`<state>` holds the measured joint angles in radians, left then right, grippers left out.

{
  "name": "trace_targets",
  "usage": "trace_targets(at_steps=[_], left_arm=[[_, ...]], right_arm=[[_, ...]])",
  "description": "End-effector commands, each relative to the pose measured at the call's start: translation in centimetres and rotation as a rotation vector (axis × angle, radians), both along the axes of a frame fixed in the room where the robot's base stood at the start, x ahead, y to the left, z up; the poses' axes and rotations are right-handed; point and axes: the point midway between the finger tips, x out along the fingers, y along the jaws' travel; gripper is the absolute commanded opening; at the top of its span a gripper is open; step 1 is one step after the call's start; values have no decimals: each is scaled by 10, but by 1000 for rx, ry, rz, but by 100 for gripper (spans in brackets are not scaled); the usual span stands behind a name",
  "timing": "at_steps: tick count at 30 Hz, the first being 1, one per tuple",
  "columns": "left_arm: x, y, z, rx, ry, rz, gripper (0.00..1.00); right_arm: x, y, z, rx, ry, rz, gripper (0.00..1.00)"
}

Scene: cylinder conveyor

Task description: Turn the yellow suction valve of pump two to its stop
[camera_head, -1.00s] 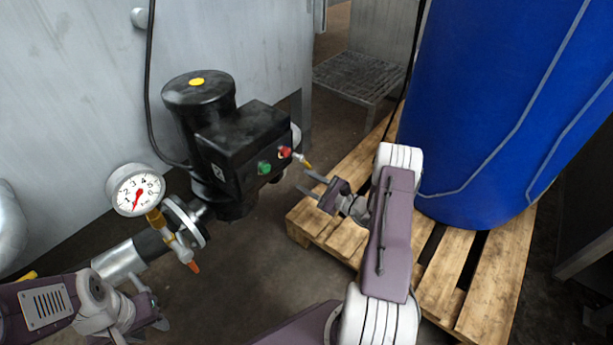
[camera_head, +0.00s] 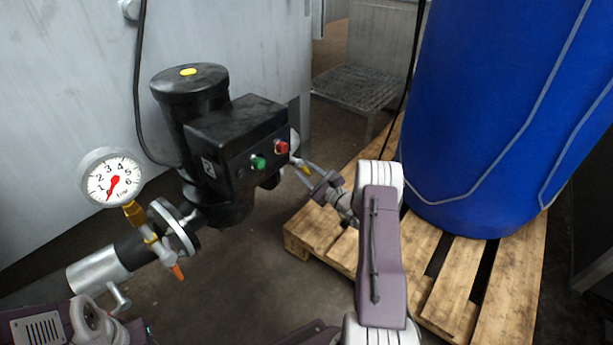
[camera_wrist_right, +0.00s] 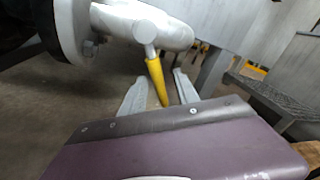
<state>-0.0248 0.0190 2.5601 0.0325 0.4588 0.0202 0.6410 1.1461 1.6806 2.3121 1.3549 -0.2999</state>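The yellow valve handle (camera_wrist_right: 156,78) hangs from a grey stem under a pale pipe in the right wrist view. In the head view, it is a small yellow spot (camera_head: 305,170) beside the black pump (camera_head: 215,140). My right gripper (camera_head: 303,167) is open at the handle. In the wrist view its two fingers (camera_wrist_right: 160,88) are on either side of the handle's lower end, with gaps visible; I cannot make out contact. My left gripper (camera_head: 138,330) is low at the left edge, partly cut off, and its fingers are unclear.
The pump carries a green button (camera_head: 258,162) and a red button (camera_head: 281,147). A gauge (camera_head: 111,177) and orange-tipped small valve (camera_head: 177,271) are on the left pipe. A blue barrel (camera_head: 490,110) stands on a wooden pallet (camera_head: 330,240) at right. A black cable hangs behind the pump.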

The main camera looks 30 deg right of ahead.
Motion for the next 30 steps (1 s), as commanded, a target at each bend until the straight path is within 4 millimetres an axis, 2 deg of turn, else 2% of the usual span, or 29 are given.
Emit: trace_targets(at_steps=[3,4,6,8,30], left_arm=[[0,0,1,0,0,0,36],[0,0,1,0,0,0,36],[0,0,1,0,0,0,36],[0,0,1,0,0,0,36],[0,0,1,0,0,0,36]], right_arm=[[0,0,1,0,0,0,37],[0,0,1,0,0,0,34],[0,0,1,0,0,1,15],[0,0,1,0,0,1,0],[-1,0,0,0,1,2,0]])
